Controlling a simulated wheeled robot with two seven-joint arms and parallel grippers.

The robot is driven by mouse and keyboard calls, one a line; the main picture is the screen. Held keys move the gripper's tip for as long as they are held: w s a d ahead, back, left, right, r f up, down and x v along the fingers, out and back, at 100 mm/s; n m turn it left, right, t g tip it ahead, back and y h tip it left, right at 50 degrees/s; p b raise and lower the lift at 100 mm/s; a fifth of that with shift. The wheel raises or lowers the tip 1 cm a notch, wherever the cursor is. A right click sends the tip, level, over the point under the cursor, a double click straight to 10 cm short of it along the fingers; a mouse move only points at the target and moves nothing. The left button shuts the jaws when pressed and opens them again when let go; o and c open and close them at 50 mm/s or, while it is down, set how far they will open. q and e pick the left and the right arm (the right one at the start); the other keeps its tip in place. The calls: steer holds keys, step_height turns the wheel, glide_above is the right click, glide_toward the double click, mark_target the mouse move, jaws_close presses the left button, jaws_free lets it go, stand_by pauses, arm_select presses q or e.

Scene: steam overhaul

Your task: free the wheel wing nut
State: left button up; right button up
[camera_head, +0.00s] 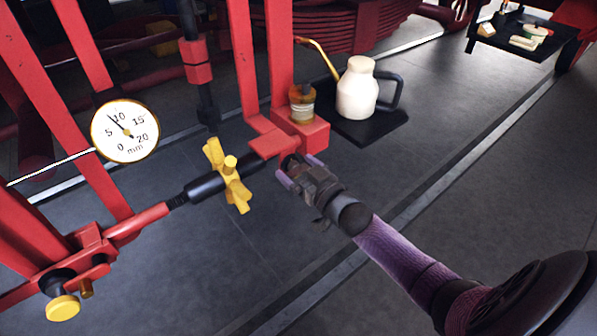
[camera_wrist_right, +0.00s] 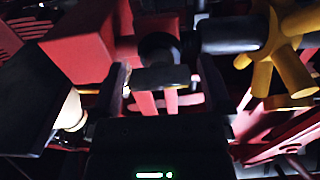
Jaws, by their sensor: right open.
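My right gripper (camera_head: 298,169) is open at the red block (camera_head: 304,133) on the right end of the linkage. A dark rounded part (camera_wrist_right: 158,48) shows ahead of its fingers in the right wrist view. Whether this is the wing nut I cannot tell, and the gripper hides much of it in the head view. A yellow spoked wheel (camera_head: 228,174) sits on the black rod to the left of the gripper, clear of it. It also shows at the upper right of the right wrist view (camera_wrist_right: 270,52). My left gripper is out of view.
A round dial gauge (camera_head: 125,131) is at the left, among red uprights. A brown-topped pot (camera_head: 302,103) stands on the red block. A cream oil can (camera_head: 357,90) stands on a black mat behind. A yellow knob (camera_head: 63,308) is lower left. The floor at right is largely clear.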

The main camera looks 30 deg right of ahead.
steer(key=c, duration=1.1)
steer(key=shift+r+n+p, duration=0.1)
steer(key=shift+n+p, duration=0.25)
steer(key=shift+n, duration=0.45)
steer(key=n, duration=0.2)
steer(key=shift+n, duration=0.3)
